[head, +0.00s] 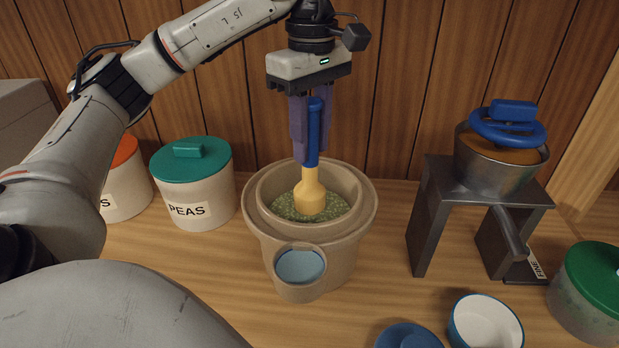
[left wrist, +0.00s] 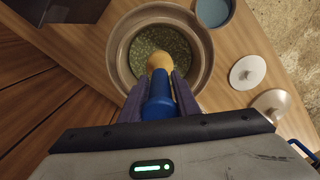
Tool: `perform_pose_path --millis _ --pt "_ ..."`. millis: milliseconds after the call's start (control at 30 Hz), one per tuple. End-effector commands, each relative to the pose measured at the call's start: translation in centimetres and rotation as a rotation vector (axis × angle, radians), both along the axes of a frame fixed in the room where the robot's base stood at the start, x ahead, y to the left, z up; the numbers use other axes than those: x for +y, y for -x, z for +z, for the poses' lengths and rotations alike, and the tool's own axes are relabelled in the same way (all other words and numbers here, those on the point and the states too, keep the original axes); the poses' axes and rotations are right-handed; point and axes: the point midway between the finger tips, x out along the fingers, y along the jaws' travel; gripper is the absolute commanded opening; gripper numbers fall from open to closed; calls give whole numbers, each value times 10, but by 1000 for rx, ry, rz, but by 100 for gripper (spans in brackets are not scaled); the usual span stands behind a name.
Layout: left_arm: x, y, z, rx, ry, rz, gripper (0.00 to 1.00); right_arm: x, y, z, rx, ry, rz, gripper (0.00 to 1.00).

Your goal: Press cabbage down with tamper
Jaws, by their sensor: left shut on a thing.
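The tamper has a blue handle (head: 314,128) and a yellow head (head: 310,192). My left gripper (head: 309,155) points down over the crock and is shut on the tamper's handle; in the left wrist view the fingers (left wrist: 158,98) flank it. The tamper stands upright, its yellow head down inside the beige crock (head: 365,205). The green shredded cabbage (head: 285,207) lies in the crock around the head; it also shows in the left wrist view (left wrist: 165,42). The head appears to meet the cabbage, but its underside is hidden. My right gripper is not in view.
A PEAS canister (head: 205,212) with a teal lid stands left of the crock, beside an orange-lidded one (head: 122,190). A dark stand (head: 430,215) with a metal pot (head: 490,172) is at right. Bowls (head: 486,325) and a green-lidded jar (head: 585,300) sit at front right.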

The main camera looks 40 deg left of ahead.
Motion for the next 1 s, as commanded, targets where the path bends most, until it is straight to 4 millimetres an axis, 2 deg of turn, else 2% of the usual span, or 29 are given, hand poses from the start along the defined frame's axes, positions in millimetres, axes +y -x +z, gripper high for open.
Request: perform_pose_path --millis 33,233,567,1000 --pt "0 0 10 -1 0 0 0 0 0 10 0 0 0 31" --pt "0 0 25 -1 0 0 0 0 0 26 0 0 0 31" --pt "0 0 50 -4 0 0 0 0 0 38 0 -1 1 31" --pt "0 -1 83 -4 0 -1 0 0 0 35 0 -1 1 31"
